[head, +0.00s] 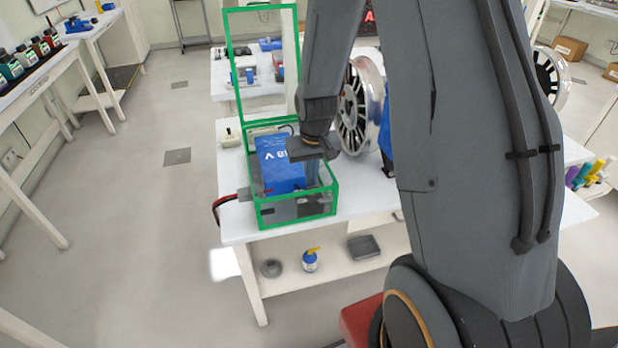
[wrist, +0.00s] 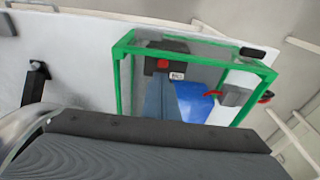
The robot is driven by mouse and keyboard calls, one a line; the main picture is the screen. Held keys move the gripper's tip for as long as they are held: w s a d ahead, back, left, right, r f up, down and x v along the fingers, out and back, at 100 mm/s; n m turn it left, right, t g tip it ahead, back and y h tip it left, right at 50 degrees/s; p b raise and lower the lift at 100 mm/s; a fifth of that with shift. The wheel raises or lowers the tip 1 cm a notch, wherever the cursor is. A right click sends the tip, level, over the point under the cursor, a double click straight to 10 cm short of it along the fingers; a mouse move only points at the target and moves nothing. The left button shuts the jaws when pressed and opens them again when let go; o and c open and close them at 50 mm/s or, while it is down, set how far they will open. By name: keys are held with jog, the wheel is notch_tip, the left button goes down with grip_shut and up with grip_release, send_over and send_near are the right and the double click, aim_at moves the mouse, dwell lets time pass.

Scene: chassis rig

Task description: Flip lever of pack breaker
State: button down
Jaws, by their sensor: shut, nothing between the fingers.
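The blue battery pack (head: 280,163) with white lettering lies in an open green-framed case (head: 298,218) on the white bench. The pack also shows in the wrist view (wrist: 195,104). A dark block with a red part and a white label, which looks like the pack breaker (wrist: 164,64), sits at the case's far side in the wrist view. The lever's position is too small to tell. My gripper (head: 313,180) points down into the case, beside the pack. Its shut, empty fingers (wrist: 157,84) reach close to the breaker; whether they touch it I cannot tell.
The case's green-framed lid (head: 234,85) stands open at the back. A spoked wheel (head: 352,108) stands right of the case, close to my arm. Red and black cables (head: 222,204) leave the case's left side. The floor to the left is clear.

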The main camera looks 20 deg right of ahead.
jog(key=shift+r, duration=0.15)
jog(key=shift+r+p, duration=0.65)
jog(key=s+r+p, duration=0.7)
jog(key=shift+a, duration=0.4)
dwell(0.4)
